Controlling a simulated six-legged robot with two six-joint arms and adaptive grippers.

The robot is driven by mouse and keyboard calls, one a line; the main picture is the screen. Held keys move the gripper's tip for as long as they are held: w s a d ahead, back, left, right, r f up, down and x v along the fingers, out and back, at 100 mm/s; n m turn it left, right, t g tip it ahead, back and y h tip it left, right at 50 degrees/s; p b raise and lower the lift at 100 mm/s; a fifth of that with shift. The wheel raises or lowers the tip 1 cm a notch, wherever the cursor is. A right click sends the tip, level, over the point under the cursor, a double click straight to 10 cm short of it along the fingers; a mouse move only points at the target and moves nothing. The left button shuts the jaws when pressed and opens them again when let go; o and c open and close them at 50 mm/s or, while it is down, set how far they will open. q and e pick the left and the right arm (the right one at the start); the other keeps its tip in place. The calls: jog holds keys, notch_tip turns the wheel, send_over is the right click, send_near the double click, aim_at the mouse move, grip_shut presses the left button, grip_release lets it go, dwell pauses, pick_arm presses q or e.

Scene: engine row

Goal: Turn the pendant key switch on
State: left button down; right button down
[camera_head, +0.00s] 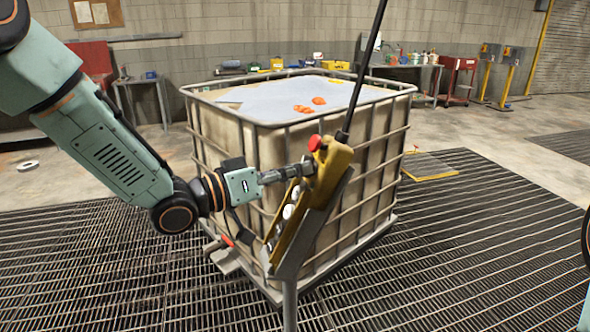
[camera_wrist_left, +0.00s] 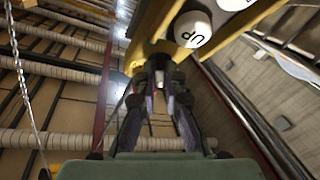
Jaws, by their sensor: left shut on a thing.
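The yellow pendant (camera_head: 332,165) hangs tilted in a grey holder on a post, with a black cable rising from its top. A red button (camera_head: 315,143) sits near its top and white round buttons (camera_head: 289,211) run down its face. My left gripper (camera_head: 308,168) reaches in from the left to the upper part of that face. In the left wrist view its fingers (camera_wrist_left: 160,80) close around a small pale part, seemingly the key of the switch, mostly hidden by the fingertips. The key's angle cannot be told.
A large caged tank (camera_head: 245,145) stands close behind the pendant, with orange items (camera_head: 318,101) on its top. Benches (camera_head: 420,75) line the back wall.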

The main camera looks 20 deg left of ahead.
pick_arm(q)
jog(key=shift+w+m, duration=0.1)
jog(key=shift+m, duration=0.3)
jog(key=shift+a+f+m+g+h+b, duration=0.1)
jog(key=shift+m+g+h+b, duration=0.25)
jog(key=shift+m+h, duration=0.35)
jog(key=m+g, duration=0.1)
jog(key=m, duration=0.1)
jog(key=m+h+b, duration=0.1)
jog(key=m, duration=0.1)
jog(key=shift+w+a+m+g+h, duration=0.2)
jog(key=shift+m+g+h, duration=0.1)
jog(key=shift+m+g, duration=0.1)
jog(key=m+g+h, duration=0.1)
jog(key=m+g, duration=0.1)
jog(key=m, duration=0.3)
jog(key=shift+w, duration=0.15)
jog(key=shift+w+m+g+h+b, duration=0.15)
jog(key=shift+m+g+h+b, duration=0.3)
jog(key=shift+m+g, duration=1.2)
jog(key=shift+a+m+t, duration=0.1)
jog(key=shift+m+t, duration=0.2)
jog(key=shift+m, duration=0.35)
jog(key=c, duration=1.4)
grip_release()
jog(key=shift+c, duration=0.2)
